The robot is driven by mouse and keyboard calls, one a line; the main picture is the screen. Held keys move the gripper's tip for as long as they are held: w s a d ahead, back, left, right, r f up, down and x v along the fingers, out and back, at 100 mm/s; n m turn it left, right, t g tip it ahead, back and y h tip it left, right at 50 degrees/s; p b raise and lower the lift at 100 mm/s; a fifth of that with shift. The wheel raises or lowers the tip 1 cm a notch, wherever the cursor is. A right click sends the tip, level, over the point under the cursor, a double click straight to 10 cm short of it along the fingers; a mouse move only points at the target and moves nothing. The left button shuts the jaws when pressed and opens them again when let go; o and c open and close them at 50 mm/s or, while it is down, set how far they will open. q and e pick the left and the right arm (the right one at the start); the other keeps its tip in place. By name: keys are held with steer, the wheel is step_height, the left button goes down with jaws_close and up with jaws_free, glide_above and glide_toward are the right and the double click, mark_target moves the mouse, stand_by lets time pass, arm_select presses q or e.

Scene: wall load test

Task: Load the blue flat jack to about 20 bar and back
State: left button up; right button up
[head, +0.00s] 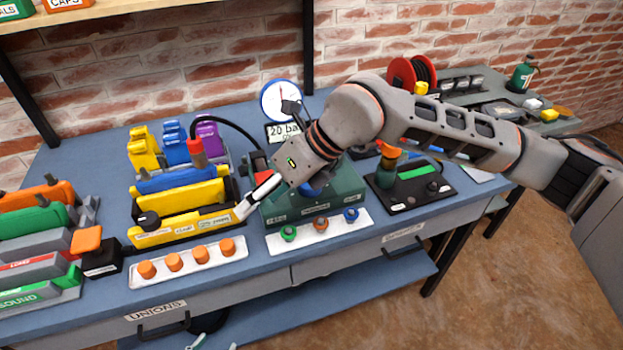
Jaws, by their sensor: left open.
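The blue flat jack (178,180) lies among yellow ones in a black tray. A red coupling (197,152) stands at its rear, and a black hose (235,125) runs from it towards the green pump unit (318,207). The round dial gauge (282,100) stands behind the pump above a "20 bar" sign (284,131); its needle points roughly up. My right gripper (246,209) is over the pump's left side, its pale fingertip by the tray's right end; whether it grips anything is unclear. My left gripper (212,344) shows only as tips at the bottom edge, open, below the bench.
A white strip with orange caps (190,262) and another with coloured rings (320,233) line the front edge. Orange and green blocks (35,220) stand at left. A black tray with a green-and-orange tool (410,190) is right of the pump. My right arm covers much of the bench's right side.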

steer(key=w+d+m+t+h, duration=0.25)
steer(key=w+d+h, duration=0.25)
steer(key=w+d, duration=0.5)
steer(key=f, duration=0.6)
steer(key=shift+w+f, duration=0.2)
steer(key=shift+w, duration=0.2)
steer(key=c, duration=1.1)
